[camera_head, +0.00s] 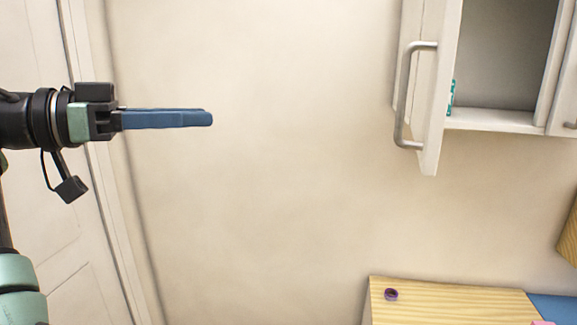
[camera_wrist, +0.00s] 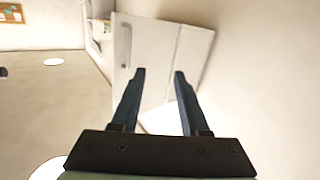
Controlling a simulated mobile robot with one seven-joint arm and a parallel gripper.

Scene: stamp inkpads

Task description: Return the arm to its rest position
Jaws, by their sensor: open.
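My gripper (camera_head: 208,118) is stretched out to the right at the upper left of the head view, in front of the bare wall. In the wrist view its two blue fingers (camera_wrist: 159,75) stand apart with nothing between them. From the side, in the head view, the fingers overlap. The gripper touches nothing. My arm comes in from the left edge.
A white wall cabinet (camera_head: 485,121) hangs at the upper right, its door (camera_head: 436,95) open, with a teal item (camera_head: 450,98) inside. Below, a wooden surface (camera_head: 450,300) holds a small purple round object (camera_head: 391,294). A white door (camera_head: 45,215) is at left. The wall between is clear.

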